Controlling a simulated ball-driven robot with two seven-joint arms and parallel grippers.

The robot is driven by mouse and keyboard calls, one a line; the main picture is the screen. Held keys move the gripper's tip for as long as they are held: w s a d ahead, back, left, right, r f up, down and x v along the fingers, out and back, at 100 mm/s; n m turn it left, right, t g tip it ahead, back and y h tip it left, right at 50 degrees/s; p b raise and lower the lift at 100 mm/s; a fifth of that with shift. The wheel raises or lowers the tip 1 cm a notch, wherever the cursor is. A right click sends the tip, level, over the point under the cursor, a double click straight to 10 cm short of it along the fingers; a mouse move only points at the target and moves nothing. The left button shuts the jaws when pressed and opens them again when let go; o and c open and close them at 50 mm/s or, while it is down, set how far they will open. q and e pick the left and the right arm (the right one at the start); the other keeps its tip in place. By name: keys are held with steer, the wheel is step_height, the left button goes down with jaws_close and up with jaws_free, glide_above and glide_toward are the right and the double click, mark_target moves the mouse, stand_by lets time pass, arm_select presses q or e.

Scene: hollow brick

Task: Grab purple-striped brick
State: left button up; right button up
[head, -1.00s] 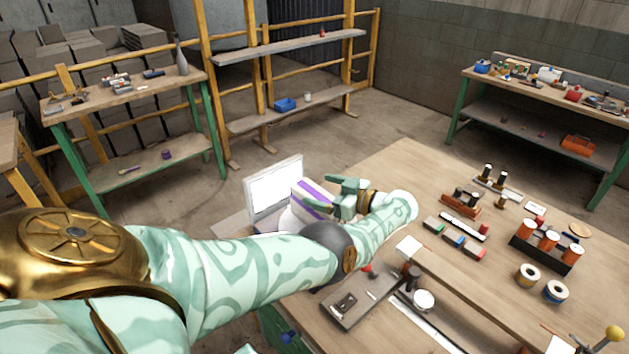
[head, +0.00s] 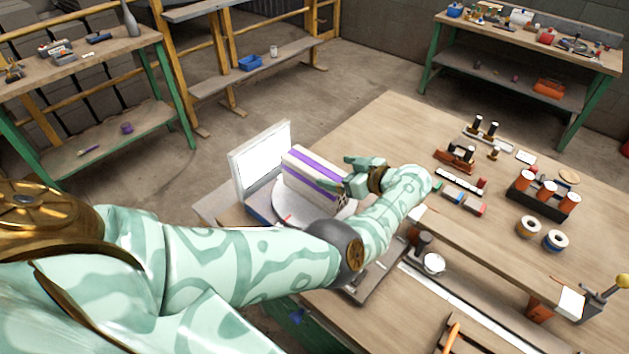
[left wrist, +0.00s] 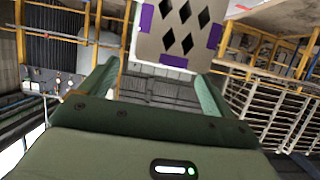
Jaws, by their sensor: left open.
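The purple-striped brick (head: 312,176) is white with purple bands and stands on a round white plate (head: 288,203) in front of a lit white panel. In the left wrist view the brick's end face (left wrist: 178,32) shows diamond-shaped holes and purple patches, at the top beyond the fingers. My left gripper (head: 352,174) is at the brick's right end in the head view. Its fingers (left wrist: 152,82) are apart with nothing held between them. Whether a finger touches the brick I cannot tell. My right gripper is not in view.
The lit panel (head: 262,163) stands close behind the brick. The wooden workbench (head: 385,125) holds small coloured blocks, a black rack with orange cylinders (head: 543,195), two spools (head: 541,234) and a long metal rail. The bench area behind my left gripper is clear.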

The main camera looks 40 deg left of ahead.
mark_target(317, 166)
arm_select(q)
steer(key=x, duration=0.6)
steer(key=shift+s+a+r, duration=0.15)
steer(key=shift+s+a, duration=0.05)
steer(key=shift+a, duration=0.2)
steer(key=shift+d, duration=0.1)
jaws_close()
steer(key=shift+r, duration=0.2)
